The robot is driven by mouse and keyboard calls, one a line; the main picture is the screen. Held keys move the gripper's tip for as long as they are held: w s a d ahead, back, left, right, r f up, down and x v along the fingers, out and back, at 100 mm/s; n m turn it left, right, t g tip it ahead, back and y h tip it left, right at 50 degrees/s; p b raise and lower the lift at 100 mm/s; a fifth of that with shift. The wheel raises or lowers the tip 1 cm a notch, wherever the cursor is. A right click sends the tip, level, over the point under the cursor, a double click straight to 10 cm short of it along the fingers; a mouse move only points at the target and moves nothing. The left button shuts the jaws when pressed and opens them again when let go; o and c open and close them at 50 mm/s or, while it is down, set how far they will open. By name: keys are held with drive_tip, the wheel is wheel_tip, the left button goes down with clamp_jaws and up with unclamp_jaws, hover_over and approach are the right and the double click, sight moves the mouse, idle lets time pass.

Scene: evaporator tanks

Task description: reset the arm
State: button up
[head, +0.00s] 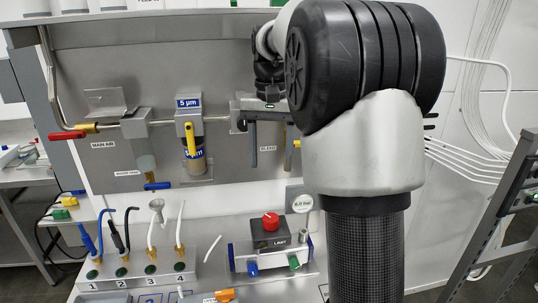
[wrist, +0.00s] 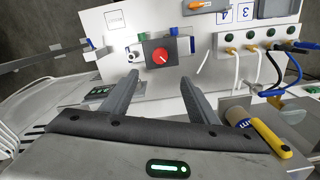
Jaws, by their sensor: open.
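My gripper (head: 272,148) is in front of the grey back panel, right of the 5 µm filter unit, with its fingers pointing down. In the wrist view my gripper (wrist: 159,82) is open, with nothing between its two grey fingers. My arm's large black joint and pale links cover the right middle of the head view. They hide part of the panel and bench behind.
The filter unit (head: 190,140) has a yellow handle. A box with a red knob (head: 270,222) stands on the bench below the gripper. A numbered block (head: 135,271) holds several tubes at left. A dark metal frame (head: 500,215) stands at right.

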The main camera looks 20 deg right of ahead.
drive_tip(key=s+a+r+n+t+p, duration=0.2)
drive_tip(key=s+a+r, duration=0.15)
drive_tip(key=s, duration=0.45)
drive_tip(key=s+a+r+n+t+p, duration=0.15)
drive_tip(key=s+a, duration=0.25)
drive_tip(key=s, duration=0.5)
drive_tip(key=s+a+f+n+t, duration=0.2)
drive_tip(key=s+f, duration=0.1)
drive_tip(key=s, duration=0.3)
drive_tip(key=shift+s+f, duration=0.25)
